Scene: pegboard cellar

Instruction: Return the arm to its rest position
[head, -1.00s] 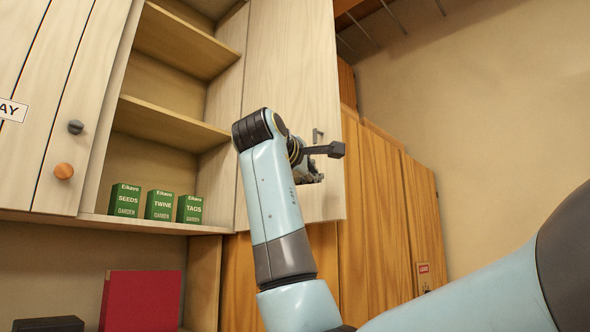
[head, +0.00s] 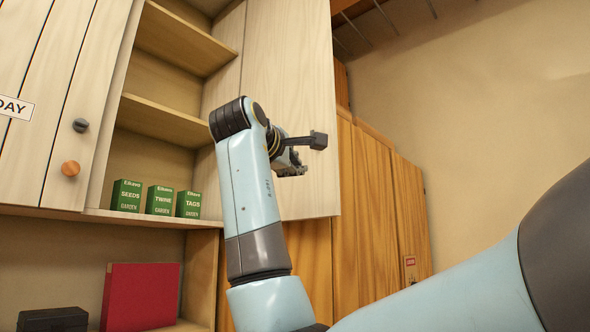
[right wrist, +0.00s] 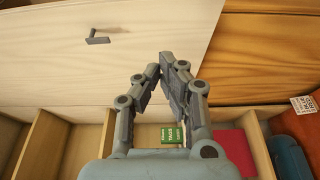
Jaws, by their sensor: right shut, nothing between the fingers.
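My right arm (head: 250,195) is raised in front of the open wall cabinet in the head view. My right gripper (head: 293,170) is at its upper end, in front of the pale open cabinet door (head: 285,60). It is small and partly hidden by the wrist there. In the right wrist view the gripper's two fingers (right wrist: 163,66) lean together, shut and empty. The door with its grey handle (right wrist: 97,38) fills the background beyond the fingertips. My left gripper is not in view.
Green boxes marked SEEDS (head: 126,195), TWINE (head: 159,200) and TAGS (head: 188,204) stand on the bottom shelf. A red box (head: 140,296) and a black box (head: 52,319) are below. Wooden cabinets (head: 375,210) line the right. Bare wall (head: 480,120) lies beyond.

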